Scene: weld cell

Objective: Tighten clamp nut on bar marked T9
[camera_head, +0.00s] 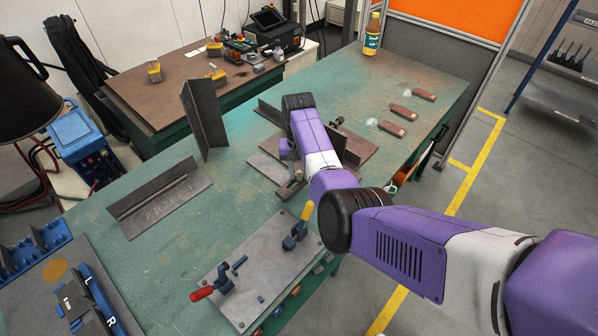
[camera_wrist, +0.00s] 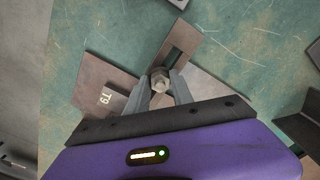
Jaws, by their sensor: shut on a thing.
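In the wrist view my gripper (camera_wrist: 159,92) has its two grey fingers on either side of a hex clamp nut (camera_wrist: 160,78), shut on it. The nut sits on a brown slotted bar (camera_wrist: 186,41) lying over flat steel pieces. A brown steel piece (camera_wrist: 102,72) to the left carries the mark T9, turned in the picture; whether it is one piece with the slotted bar I cannot tell. In the head view my arm covers the fingers and the nut. A small clamp bar (camera_head: 290,188) shows beside my arm there.
The green table (camera_head: 180,236) carries an upright angle piece (camera_head: 204,118), a chalk-marked angle piece (camera_head: 158,199) and a fixture plate (camera_head: 262,268) with a red-handled clamp (camera_head: 203,293). A yellow bottle (camera_head: 372,34) stands at the back. Several small brown blocks (camera_head: 404,112) lie at the right.

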